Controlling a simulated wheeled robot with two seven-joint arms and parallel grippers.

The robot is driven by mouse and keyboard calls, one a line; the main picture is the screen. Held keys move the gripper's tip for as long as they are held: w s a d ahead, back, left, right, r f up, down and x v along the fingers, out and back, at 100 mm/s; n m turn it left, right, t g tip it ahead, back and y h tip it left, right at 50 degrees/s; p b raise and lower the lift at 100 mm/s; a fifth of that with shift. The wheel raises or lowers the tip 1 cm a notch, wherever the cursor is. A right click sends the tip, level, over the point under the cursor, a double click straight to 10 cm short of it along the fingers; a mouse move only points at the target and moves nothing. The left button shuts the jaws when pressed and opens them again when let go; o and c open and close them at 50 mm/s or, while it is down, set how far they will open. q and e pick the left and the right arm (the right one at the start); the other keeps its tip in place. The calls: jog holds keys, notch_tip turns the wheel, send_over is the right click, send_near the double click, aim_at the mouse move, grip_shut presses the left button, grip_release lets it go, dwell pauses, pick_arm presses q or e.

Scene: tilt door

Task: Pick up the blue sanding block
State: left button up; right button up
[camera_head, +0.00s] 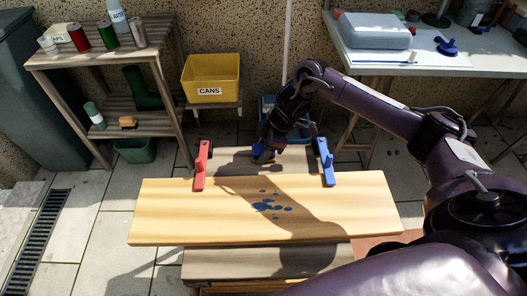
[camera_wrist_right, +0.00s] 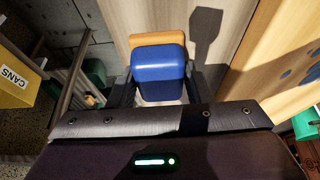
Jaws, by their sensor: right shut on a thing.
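The blue sanding block (camera_wrist_right: 160,72) sits between the two fingers of my right gripper (camera_wrist_right: 158,88) in the right wrist view, with an orange-tan part (camera_wrist_right: 158,38) along its far side. My right gripper is shut on it. In the head view my right gripper (camera_head: 268,150) is low over the bench behind the light wooden board, between the red and blue clamps. Only a small bit of the blue block (camera_head: 259,157) shows there. I cannot tell whether the block touches the bench. My left gripper is not in view.
The light wooden board (camera_head: 160,210) with blue spots lies across the bench, held by a red clamp (camera_head: 202,165) and a blue clamp (camera_head: 325,162). A yellow CANS bin (camera_head: 211,72) stands behind. A wooden shelf (camera_head: 100,58) is left; a white table (camera_head: 375,62) is right.

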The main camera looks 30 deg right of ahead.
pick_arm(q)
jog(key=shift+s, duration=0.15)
pick_arm(e)
jog(key=shift+r, duration=0.15)
jog(key=shift+c, duration=0.5)
